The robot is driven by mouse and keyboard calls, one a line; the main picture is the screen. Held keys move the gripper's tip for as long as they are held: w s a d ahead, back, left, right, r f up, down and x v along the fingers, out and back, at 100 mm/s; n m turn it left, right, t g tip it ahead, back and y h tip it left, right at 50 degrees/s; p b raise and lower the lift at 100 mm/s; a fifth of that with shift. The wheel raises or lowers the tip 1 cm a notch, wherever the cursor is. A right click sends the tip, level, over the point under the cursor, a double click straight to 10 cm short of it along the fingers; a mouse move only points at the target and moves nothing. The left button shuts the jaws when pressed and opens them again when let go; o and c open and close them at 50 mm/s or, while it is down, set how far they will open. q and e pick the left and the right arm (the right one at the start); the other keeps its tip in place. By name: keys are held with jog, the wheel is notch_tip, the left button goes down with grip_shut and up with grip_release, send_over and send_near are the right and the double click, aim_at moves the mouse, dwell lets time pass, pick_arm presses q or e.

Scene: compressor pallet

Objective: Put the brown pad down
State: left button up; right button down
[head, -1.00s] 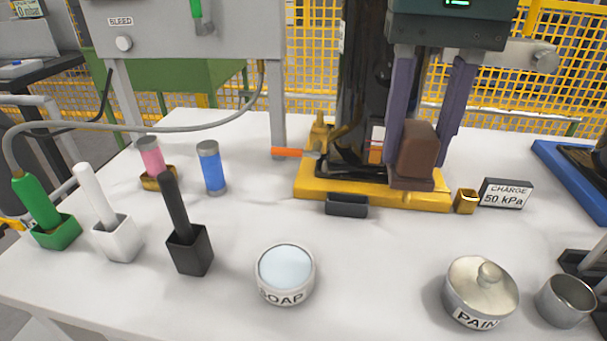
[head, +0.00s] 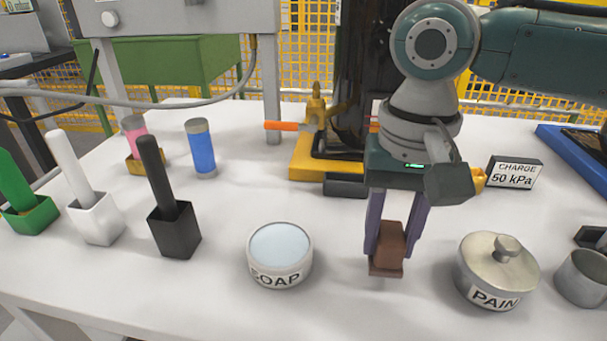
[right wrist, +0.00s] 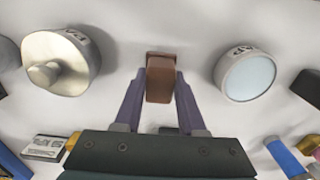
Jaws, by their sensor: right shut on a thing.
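The brown pad (head: 389,248) is a small block with a wider flat foot at its lower end. My right gripper (head: 394,235) points down and is shut on it, with a purple finger on each side. In the right wrist view the pad (right wrist: 160,80) sits between the two fingertips (right wrist: 160,88). It is over the white table between the soap pot and the paint pot, at or just above the surface; I cannot tell if it touches. My left gripper is not in view.
The soap pot (head: 280,255) stands left of the pad, and the lidded paint pot (head: 496,270) stands right. A metal cup (head: 583,278) is at the right edge. Behind are the yellow base (head: 308,165) and the charge sign (head: 514,173). Black (head: 174,229) and white (head: 96,217) holders stand left.

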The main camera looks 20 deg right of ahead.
notch_tip(320, 180, down, 2)
jog(key=shift+f, duration=0.1)
jog(key=shift+f, duration=0.2)
jog(key=c, duration=0.5)
grip_release()
